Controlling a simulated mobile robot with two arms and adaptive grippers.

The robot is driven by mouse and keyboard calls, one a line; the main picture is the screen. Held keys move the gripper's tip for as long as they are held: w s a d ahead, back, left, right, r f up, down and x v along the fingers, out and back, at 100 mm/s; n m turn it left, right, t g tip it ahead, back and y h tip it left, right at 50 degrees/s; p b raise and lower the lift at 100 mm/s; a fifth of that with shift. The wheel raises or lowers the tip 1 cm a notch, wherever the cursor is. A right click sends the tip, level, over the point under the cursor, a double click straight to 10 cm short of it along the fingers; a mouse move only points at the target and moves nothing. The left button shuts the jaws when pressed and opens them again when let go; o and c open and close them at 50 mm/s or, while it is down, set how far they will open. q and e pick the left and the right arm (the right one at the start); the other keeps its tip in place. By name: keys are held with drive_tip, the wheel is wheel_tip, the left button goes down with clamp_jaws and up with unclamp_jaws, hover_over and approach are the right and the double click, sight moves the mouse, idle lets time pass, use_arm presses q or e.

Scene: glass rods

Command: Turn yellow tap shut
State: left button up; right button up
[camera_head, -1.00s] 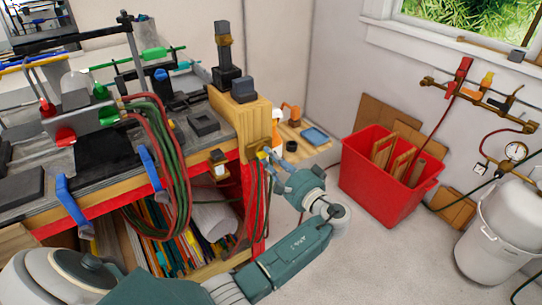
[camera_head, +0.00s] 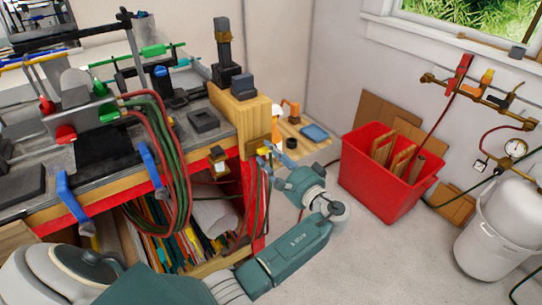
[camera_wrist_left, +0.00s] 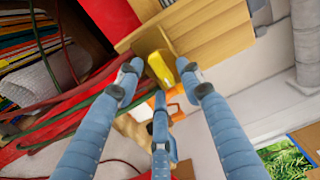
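A yellow tap handle (camera_head: 264,150) sits on a brass fitting at the wooden block on the bench's right corner. In the left wrist view the yellow handle (camera_wrist_left: 160,69) lies between my fingertips, with the brass body behind it. My left gripper (camera_head: 271,160) is at this tap, and its fingers are spread in the left wrist view (camera_wrist_left: 160,82). A gap shows between the outer fingertips and the handle; I cannot tell whether the lower finger touches it. My right gripper is not in view.
The wooden block (camera_head: 238,104) stands directly behind the tap. Red and green hoses (camera_head: 170,155) hang off the bench to the left. A red crate (camera_head: 375,190) and a white canister (camera_head: 495,235) stand on the floor at right. Floor between arm and crate is clear.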

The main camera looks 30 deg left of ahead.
use_arm(q)
drive_tip(key=v, duration=1.2)
